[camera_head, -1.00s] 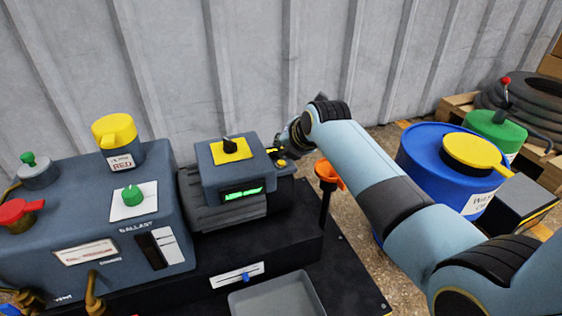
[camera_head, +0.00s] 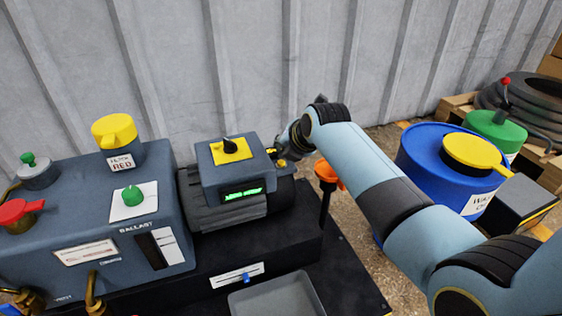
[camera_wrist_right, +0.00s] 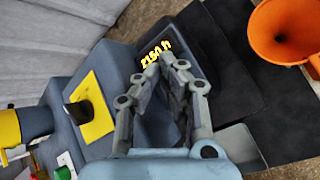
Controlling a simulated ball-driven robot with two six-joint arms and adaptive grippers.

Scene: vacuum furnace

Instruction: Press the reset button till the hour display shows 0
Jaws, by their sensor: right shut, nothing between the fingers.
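The grey control box (camera_head: 215,183) carries a yellow plate with a black knob (camera_head: 230,146). A display with green characters (camera_head: 243,194) is on its front, too small to read. In the right wrist view, yellow glowing characters (camera_wrist_right: 155,53) show on a dark face beside the fingers, partly covered and not clearly readable. My right gripper (camera_head: 277,157) is at the box's right end, by small yellow parts. Its fingers (camera_wrist_right: 172,62) are shut and empty; contact cannot be told. No reset button can be made out. My left gripper is not in view.
An orange funnel (camera_head: 327,172) stands close to the right of my gripper. A larger grey unit (camera_head: 100,236) with a green knob (camera_head: 132,194) is at left. A grey tray (camera_head: 275,300) lies in front. A blue drum (camera_head: 425,150) stands at right, and a corrugated wall is behind.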

